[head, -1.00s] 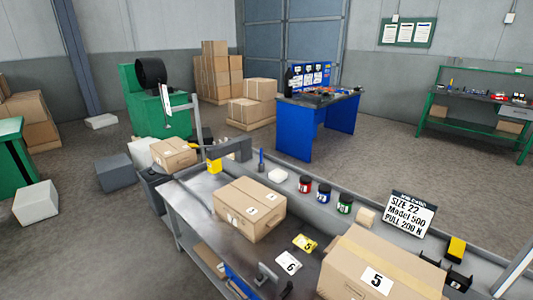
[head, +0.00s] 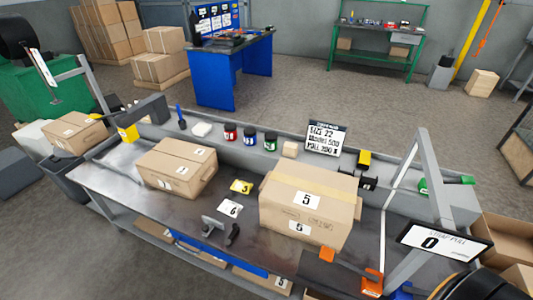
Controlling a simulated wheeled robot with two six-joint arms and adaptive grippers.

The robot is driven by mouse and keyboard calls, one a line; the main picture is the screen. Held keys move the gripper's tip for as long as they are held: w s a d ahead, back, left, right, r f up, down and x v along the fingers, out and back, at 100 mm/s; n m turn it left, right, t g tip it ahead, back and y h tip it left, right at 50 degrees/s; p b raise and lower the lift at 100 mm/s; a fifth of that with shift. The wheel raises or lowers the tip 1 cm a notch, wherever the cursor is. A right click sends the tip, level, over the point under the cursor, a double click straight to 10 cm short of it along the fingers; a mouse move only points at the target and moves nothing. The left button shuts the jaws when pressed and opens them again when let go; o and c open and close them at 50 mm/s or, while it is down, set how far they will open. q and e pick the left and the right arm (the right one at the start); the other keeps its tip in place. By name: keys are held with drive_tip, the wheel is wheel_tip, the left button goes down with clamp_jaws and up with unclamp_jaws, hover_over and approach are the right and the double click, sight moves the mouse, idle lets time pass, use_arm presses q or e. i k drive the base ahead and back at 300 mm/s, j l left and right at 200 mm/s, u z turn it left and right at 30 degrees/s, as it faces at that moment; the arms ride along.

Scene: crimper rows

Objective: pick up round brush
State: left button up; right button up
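No round brush can be picked out with certainty. A slim blue upright item (head: 181,118) stands on the grey back ledge of the bench, too small to tell what it is. A green-handled item (head: 452,181) lies at the right end of the ledge, and its kind is also unclear. Neither of my grippers is in view.
The bench (head: 120,180) carries a smaller carton (head: 178,170) and a larger carton (head: 310,205) marked 5. Yellow (head: 241,187) and white (head: 230,209) number cards lie between them. Several jars (head: 250,138) line the ledge. A strap-pull display (head: 443,243) stands right.

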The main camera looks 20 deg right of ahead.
sight(178, 109)
drive_tip(key=z, duration=0.25)
drive_tip(key=i+j+z, duration=0.15)
drive_tip(key=j+z, duration=0.3)
drive_tip(key=i+j+z, duration=0.1)
drive_tip(key=j+z, duration=0.15)
drive_tip(key=z, duration=0.25)
drive_tip(key=j+z, duration=0.55)
drive_tip(key=j, duration=0.45)
drive_tip(key=k+j, duration=0.1)
drive_tip(key=j, duration=0.5)
drive_tip(key=j+z, duration=0.15)
drive_tip(key=j, duration=0.4)
drive_tip(key=k+j, duration=0.1)
drive_tip(key=j, duration=0.45)
drive_tip(key=z, duration=0.05)
